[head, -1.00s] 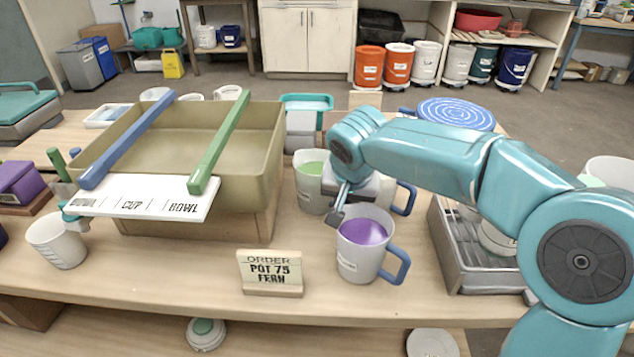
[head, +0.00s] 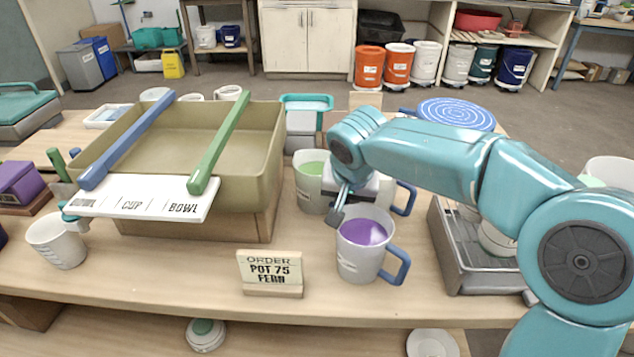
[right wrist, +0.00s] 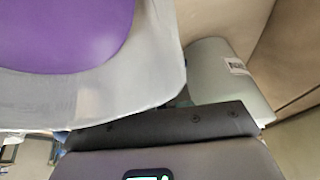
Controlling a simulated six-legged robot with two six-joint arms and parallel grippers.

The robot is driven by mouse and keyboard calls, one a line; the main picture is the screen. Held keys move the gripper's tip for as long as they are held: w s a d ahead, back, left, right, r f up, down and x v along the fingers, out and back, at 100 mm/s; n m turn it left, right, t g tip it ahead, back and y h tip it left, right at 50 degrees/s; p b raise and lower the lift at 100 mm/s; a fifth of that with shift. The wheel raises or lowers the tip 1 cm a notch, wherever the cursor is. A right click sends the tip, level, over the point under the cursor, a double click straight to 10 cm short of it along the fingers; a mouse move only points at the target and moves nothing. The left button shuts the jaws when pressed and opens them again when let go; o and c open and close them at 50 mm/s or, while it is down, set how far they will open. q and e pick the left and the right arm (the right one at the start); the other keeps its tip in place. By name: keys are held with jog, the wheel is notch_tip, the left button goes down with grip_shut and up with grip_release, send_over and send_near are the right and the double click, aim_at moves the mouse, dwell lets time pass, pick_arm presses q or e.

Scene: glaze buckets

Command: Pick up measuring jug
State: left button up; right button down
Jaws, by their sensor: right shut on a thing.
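The measuring jug (head: 354,262) is grey with a blue handle on its right side and purple glaze inside. It stands upright on the front of the table in the head view. My right gripper (head: 338,217) is at its rear left rim, shut on its wall. In the right wrist view the jug (right wrist: 100,98) fills the upper left, with the purple glaze beside the dark finger pad. The far finger is hidden by the jug. My left gripper is not in view.
A pail with green glaze (head: 308,188) stands just behind the jug. A grey slatted tray (head: 470,275) is to the right. The order sign (head: 270,272) stands to the left, before a large olive basin (head: 262,160). A white cup (head: 58,243) is at far left.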

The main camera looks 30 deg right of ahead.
jog(key=shift+r, duration=0.2)
dwell(0.5)
notch_tip(320, 180, up, 20)
jog(key=p, duration=0.6)
jog(key=shift+f+p, duration=0.15)
jog(key=shift+p, duration=0.25)
dwell(1.2)
dwell(0.9)
